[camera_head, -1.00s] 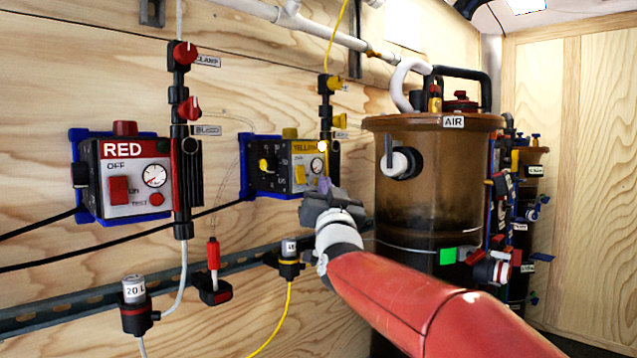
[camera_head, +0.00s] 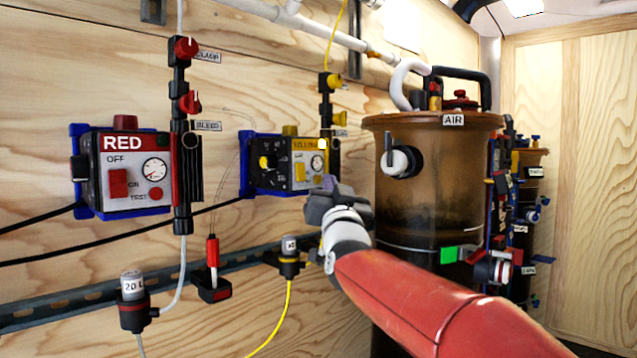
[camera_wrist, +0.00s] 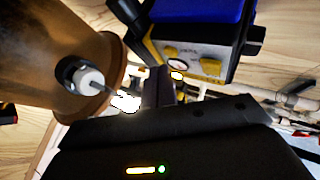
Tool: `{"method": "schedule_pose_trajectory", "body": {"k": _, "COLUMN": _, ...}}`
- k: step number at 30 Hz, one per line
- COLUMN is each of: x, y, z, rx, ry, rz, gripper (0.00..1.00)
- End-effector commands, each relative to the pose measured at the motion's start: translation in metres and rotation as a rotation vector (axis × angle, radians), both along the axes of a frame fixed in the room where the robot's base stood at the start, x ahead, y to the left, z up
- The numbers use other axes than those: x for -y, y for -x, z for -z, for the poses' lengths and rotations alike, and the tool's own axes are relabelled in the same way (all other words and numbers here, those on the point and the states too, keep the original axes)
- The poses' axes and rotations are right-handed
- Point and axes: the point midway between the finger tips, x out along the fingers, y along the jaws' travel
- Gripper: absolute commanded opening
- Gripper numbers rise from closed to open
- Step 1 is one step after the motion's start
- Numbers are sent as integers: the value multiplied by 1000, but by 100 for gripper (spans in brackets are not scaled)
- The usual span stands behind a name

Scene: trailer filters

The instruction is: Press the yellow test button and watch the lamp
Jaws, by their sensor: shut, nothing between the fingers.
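The yellow unit (camera_head: 284,168) is a box in a blue holder on the plywood wall, with a dial, a switch and a gauge on its front. An amber dome (camera_head: 290,131) on its top looks dull; I cannot tell if it is the lamp. My gripper (camera_head: 328,187) is shut and empty, just right of and below the unit's front, seemingly apart from it. In the wrist view the yellow unit (camera_wrist: 190,50) appears upside down beyond my fingers (camera_wrist: 158,86).
A similar red unit (camera_head: 130,172) is on the wall at left, with red knobs on a black column. A large brown filter tank (camera_head: 435,180) marked AIR stands close right of my gripper. A yellow hose (camera_head: 287,312) hangs below. Bright spots show near the unit.

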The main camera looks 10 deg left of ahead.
Motion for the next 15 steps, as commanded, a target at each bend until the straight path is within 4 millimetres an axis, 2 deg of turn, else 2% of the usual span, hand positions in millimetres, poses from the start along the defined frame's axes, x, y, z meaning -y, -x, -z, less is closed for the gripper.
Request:
{"method": "schedule_pose_trajectory", "body": {"k": 5, "x": 6, "y": 4, "z": 3, "rx": 2, "ry": -1, "rz": 0, "gripper": 0}}
{"method": "schedule_pose_trajectory", "body": {"k": 15, "x": 33, "y": 25, "z": 4, "rx": 3, "ry": 0, "rz": 2, "gripper": 0}}
